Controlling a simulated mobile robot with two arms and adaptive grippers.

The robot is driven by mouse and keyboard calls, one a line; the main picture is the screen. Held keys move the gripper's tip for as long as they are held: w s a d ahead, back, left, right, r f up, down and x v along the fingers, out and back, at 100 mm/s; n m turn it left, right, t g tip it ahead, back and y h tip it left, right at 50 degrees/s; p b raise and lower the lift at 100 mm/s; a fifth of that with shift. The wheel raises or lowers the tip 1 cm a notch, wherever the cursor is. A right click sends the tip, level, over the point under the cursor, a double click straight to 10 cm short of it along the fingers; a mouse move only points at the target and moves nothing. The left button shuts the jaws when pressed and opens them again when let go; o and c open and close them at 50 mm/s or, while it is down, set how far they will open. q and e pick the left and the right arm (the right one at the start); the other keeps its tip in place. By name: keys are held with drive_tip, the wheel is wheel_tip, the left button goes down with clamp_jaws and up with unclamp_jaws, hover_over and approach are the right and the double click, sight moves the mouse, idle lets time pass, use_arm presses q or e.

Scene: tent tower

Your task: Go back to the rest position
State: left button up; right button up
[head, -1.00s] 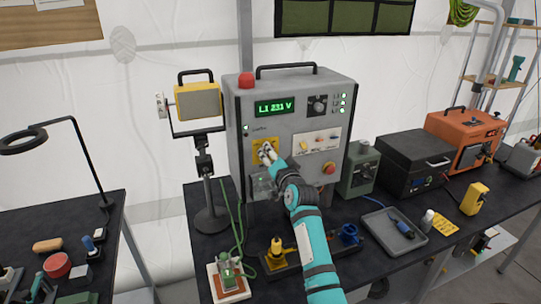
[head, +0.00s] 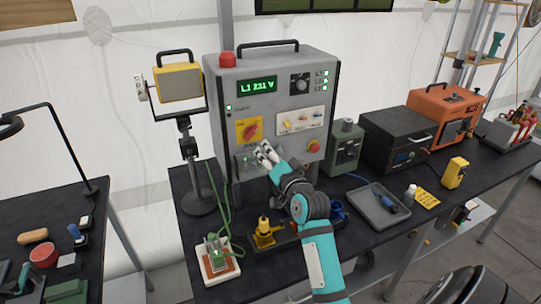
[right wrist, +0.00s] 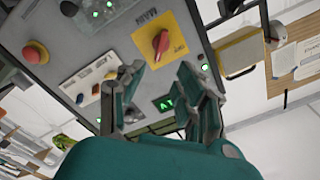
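My right gripper (head: 266,153) is in front of the grey control box (head: 225,90), just below its red rotary switch (head: 251,131) on a yellow plate. In the right wrist view the gripper (right wrist: 160,95) has its fingers spread, with nothing between them. The red switch (right wrist: 160,46) shows beyond the fingertips, apart from them. The box's green display reads L1 231 V. My left gripper is not in view.
A dark bench (head: 285,265) carries a yellow lamp (head: 179,82) on a stand, a grey tray (head: 365,203), a black case (head: 385,150) and an orange unit (head: 425,105). Cables and connectors lie below the gripper. A second bench (head: 70,200) stands at left.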

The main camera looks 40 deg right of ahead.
drive_tip(key=shift+s, duration=0.25)
idle(0.3)
